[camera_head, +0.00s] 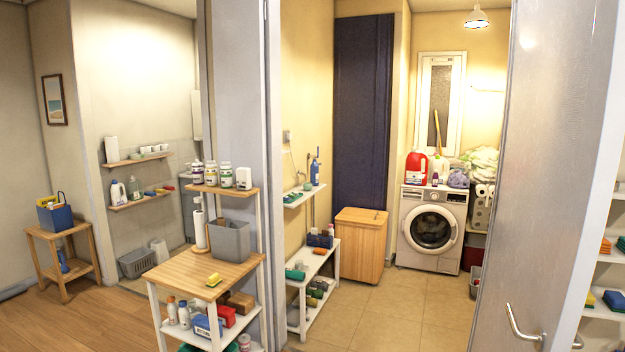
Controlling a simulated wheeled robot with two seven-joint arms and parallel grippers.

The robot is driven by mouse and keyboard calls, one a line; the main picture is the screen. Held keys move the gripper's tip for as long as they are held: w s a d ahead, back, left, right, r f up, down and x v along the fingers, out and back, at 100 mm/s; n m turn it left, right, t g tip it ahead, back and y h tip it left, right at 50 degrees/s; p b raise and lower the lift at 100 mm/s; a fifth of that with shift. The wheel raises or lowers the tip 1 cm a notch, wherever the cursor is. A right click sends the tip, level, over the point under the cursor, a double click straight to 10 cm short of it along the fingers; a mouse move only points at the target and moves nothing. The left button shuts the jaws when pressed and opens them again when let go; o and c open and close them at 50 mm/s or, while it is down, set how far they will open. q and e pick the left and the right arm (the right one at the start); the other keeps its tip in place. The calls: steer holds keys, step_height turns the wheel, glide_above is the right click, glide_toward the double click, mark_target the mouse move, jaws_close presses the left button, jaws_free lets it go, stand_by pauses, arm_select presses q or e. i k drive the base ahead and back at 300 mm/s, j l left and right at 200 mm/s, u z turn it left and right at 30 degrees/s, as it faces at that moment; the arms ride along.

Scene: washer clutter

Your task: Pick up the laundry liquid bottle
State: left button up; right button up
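A large red bottle (415,168) with a handle stands upright on top of the white washing machine (408,208), at its left side. A white jug-like bottle (118,193) stands on the lower wall shelf at the left. The labels are too small to read, so I cannot tell for certain which is the laundry liquid. Neither of my grippers shows in this view.
A doorway leads to the washer across clear tiled floor (365,315). An open door (535,180) stands on the right. A cluttered wooden-topped rack (190,275) stands left of the doorway. A wooden hamper (360,245) sits left of the washer.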

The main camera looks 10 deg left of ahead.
mark_target(314, 167)
steer(key=i+j+u, duration=0.2)
steer(key=i, duration=0.25)
steer(key=i+u, duration=0.2)
steer(key=i, duration=0.25)
steer(key=i+z, duration=0.15)
steer(key=i, duration=0.45)
steer(key=i+j+z, duration=0.2)
steer(key=i, duration=0.35)
steer(key=i+j+z, duration=0.15)
steer(key=i, duration=0.4)
steer(key=i+z, duration=0.2)
steer(key=i, duration=1.45)
steer(key=i+l+u, duration=0.15)
steer(key=i+u, duration=0.15)
steer(key=i, duration=0.25)
steer(key=i+l+u, duration=0.25)
steer(key=i, duration=0.3)
steer(key=i+l+u, duration=0.3)
steer(key=i+l, duration=0.1)
steer(key=i, duration=0.1)
